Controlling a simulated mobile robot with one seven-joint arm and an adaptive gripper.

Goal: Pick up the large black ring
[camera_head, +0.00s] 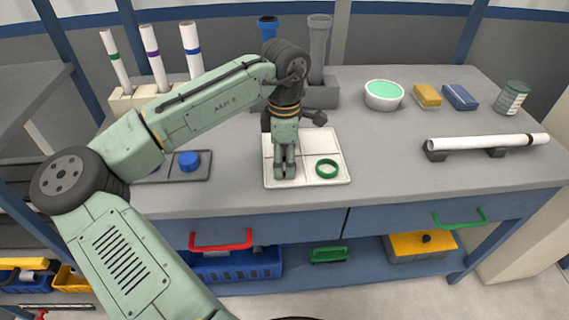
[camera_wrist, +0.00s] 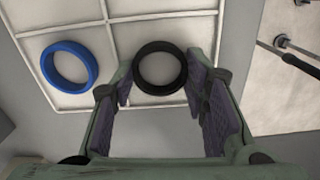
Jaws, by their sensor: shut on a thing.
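The large black ring (camera_wrist: 160,46) lies in the wrist view with my gripper's fingers (camera_wrist: 160,82) on both its sides, against its outer edge. My gripper is shut on it. In the head view my gripper (camera_head: 285,172) points down at the front left of a white divided tray (camera_head: 307,141). The black ring cannot be made out there, hidden by the fingers. Whether it touches the tray is unclear.
A green ring (camera_head: 326,168) lies right of my gripper on the tray; a blue ring (camera_wrist: 69,66) shows in the wrist view. A dark tray with a blue piece (camera_head: 188,161) is left. A white pipe (camera_head: 485,142) rests on supports at right. Clear table lies between.

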